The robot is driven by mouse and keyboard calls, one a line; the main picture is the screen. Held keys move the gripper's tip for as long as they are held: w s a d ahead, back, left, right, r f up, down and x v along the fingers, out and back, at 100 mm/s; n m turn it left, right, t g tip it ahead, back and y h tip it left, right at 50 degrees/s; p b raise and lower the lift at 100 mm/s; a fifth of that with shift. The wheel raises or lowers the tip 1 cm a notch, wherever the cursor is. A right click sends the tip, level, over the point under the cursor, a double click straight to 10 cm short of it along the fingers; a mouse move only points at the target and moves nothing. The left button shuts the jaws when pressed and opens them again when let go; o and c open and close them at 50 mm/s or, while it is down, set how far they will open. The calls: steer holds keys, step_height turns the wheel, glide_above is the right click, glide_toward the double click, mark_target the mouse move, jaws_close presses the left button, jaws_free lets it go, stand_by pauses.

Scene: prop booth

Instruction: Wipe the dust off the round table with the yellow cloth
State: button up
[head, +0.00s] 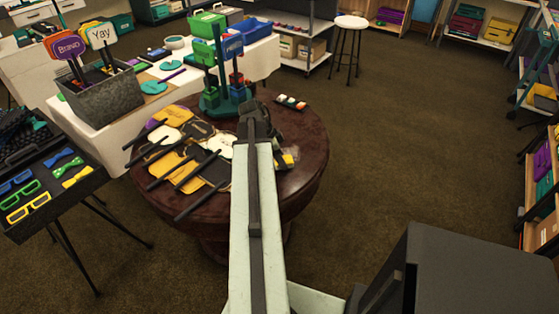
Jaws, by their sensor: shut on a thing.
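The round table (308,130) is dark reddish brown and stands in the middle of the head view. My arm reaches over it, and my gripper (257,118) is at its far end above the tabletop. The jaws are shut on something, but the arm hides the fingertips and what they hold. A small yellow and grey patch (288,159), possibly part of the yellow cloth, shows just right of the arm. I cannot make out dust for certain.
Several dark-handled paddle signs (182,165) cover the table's left side. A green and blue stand (222,85) is at its back, with a small multicoloured item (291,102) to the right. A glasses tray (45,185) stands left. The floor (400,150) at right is clear.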

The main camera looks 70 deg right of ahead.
mark_target(287, 153)
steer(key=shift+s+d, duration=0.55)
steer(key=shift+d, duration=1.5)
steer(key=shift+s+d, duration=0.55)
steer(key=shift+d, duration=1.5)
steer(key=shift+s+d, duration=0.55)
steer(key=shift+d, duration=1.5)
steer(key=shift+w+d, duration=0.25)
steer(key=shift+w, duration=0.55)
steer(key=shift+w+a+f, duration=0.1)
steer(key=shift+w+a, duration=0.05)
steer(key=shift+a, duration=0.6)
steer(key=shift+w+a, duration=0.15)
steer(key=shift+a, duration=0.6)
steer(key=shift+w+a, duration=0.5)
steer(key=shift+a, duration=1.25)
steer(key=shift+w+a, duration=0.45)
steer(key=shift+a, duration=1.35)
steer(key=shift+w+a, duration=0.5)
steer(key=shift+a, duration=1.25)
steer(key=shift+w+d, duration=0.3)
steer(key=shift+w, duration=0.45)
steer(key=shift+s+d, duration=0.25)
steer(key=shift+d, duration=0.6)
steer(key=shift+s+d, duration=0.25)
steer(key=shift+d, duration=0.55)
steer(key=shift+d, duration=0.15)
steer(key=shift+s+d, duration=0.2)
steer(key=shift+d, duration=0.6)
steer(key=shift+s+d, duration=0.2)
steer(key=shift+d, duration=0.55)
